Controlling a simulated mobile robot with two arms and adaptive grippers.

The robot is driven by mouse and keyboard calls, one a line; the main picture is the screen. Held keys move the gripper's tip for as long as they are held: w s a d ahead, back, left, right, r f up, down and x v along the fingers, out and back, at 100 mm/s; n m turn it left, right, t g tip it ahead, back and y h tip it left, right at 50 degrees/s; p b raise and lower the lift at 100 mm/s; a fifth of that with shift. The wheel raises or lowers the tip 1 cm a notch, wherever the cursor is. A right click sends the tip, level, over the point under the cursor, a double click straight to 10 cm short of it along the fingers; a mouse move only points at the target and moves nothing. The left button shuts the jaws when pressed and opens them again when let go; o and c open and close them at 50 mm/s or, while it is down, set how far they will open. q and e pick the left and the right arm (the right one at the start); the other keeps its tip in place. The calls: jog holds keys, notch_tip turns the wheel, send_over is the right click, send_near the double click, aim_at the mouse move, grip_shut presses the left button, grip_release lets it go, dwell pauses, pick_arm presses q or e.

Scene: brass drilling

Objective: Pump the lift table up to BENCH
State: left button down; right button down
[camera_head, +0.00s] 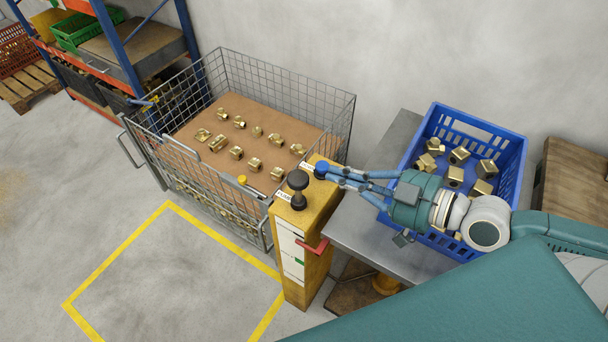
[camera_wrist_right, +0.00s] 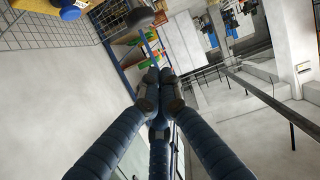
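The lift table's grey steel top (camera_head: 352,226) carries a blue crate (camera_head: 517,165) with several brass parts. At its left stands a yellow column (camera_head: 322,207) with a black mushroom knob (camera_head: 298,187), a blue knob (camera_head: 321,169) and a white scale (camera_head: 290,248) with a green mark. A red pointer (camera_head: 312,246) is at the scale's right edge, slightly higher than the green mark. Scale lettering is too small to read. My right gripper (camera_head: 335,174) is beside the blue knob; its fingers are together and empty in the wrist view (camera_wrist_right: 158,88). My left gripper is out of view.
A wire mesh basket (camera_head: 300,80) with several brass fittings on a brown sheet stands left of the column. A yellow floor outline (camera_head: 120,250) encloses bare floor. A blue-and-orange shelf rack (camera_head: 115,45) is at the back left.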

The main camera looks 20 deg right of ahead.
jog(key=w+a, duration=0.1)
jog(key=p, duration=0.4)
send_over(303, 185)
jog(key=f, duration=0.1)
notch_tip(303, 185, down, 4)
jog(key=shift+f+b, duration=0.1)
jog(key=shift+b, duration=0.45)
jog(key=shift+d+f, duration=0.15)
jog(key=shift+f, duration=0.25)
